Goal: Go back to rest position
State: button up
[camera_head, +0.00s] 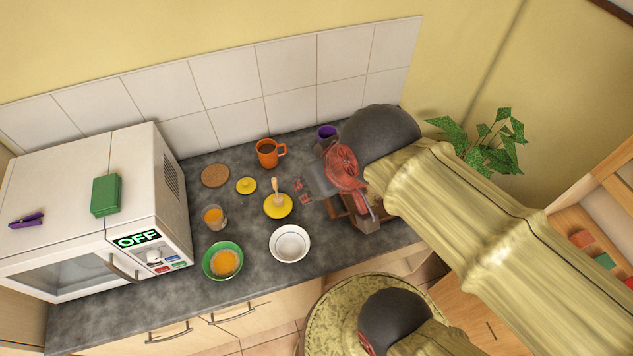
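My gripper (304,190) is at the end of my arm, over the right part of the dark counter (190,335). It points left, and its red fingertips are close to each other. No held thing shows at them, but the view is too small to tell how far apart they are. A yellow lid-like disc with a wooden handle (278,206) lies just left of the fingertips; I cannot tell whether they touch it.
A microwave (60,215) marked OFF stands left, with a green sponge (106,195) and purple item (26,220) on top. An orange mug (268,152), glass (213,216), green bowl (223,261) and white bowl (290,243) stand on the counter. A plant (490,145) is right.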

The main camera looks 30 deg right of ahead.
dwell(0.3)
notch_tip(320, 180, down, 18)
jog(key=b, duration=1.7)
jog(key=shift+r+b, duration=0.15)
jog(key=shift+b, duration=0.2)
